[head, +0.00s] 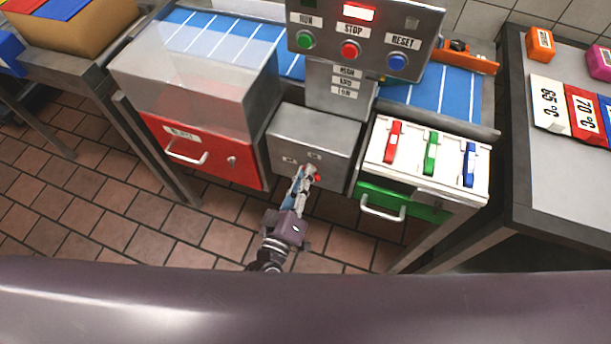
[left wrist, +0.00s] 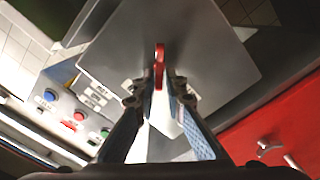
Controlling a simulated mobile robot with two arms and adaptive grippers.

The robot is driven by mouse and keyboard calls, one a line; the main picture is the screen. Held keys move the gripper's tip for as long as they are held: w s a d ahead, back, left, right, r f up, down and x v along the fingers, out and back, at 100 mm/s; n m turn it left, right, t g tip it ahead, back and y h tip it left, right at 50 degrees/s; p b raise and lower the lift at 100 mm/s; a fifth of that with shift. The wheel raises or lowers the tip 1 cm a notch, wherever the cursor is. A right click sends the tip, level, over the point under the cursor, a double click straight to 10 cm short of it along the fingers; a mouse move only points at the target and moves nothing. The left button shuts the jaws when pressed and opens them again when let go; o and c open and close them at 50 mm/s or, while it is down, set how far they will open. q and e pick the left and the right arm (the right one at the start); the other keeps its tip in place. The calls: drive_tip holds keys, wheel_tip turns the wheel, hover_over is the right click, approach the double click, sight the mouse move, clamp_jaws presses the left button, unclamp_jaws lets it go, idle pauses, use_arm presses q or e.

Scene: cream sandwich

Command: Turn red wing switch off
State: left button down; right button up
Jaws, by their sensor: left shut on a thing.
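The red wing switch (head: 318,178) is on the front of a grey metal box (head: 315,130) below the control panel. In the left wrist view the switch (left wrist: 159,66) stands out from the box face (left wrist: 205,45), with its long side running up and down the picture. My left gripper (head: 306,174) is at the switch; in its wrist view the fingertips (left wrist: 161,84) are closed around the switch's near end. The small labels on the box are too small to read, and the gripper hides part of the switch. My right gripper is in neither view.
A control panel (head: 365,20) with green, red and blue buttons rises above the box. A red drawer (head: 205,150) is to the left. A white panel with red, green and blue switches (head: 430,155) sits above a green drawer (head: 400,200) to the right. Tiled floor is clear in front.

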use_arm(q)
drive_tip(key=n+b, duration=0.1)
drive_tip(key=n, duration=0.1)
drive_tip(key=f+n+b, duration=0.1)
drive_tip(key=n, duration=0.1)
drive_tip(key=shift+a+n, duration=0.15)
drive_tip(key=shift+n, duration=0.25)
drive_tip(key=shift+f+n+b, duration=0.15)
drive_tip(key=shift+n+b, duration=1.05)
drive_tip(key=shift+n, duration=0.6)
idle(2.1)
drive_tip(key=c, duration=2.1)
unclamp_jaws()
drive_tip(key=v, duration=1.2)
drive_tip(key=shift+o, duration=0.6)
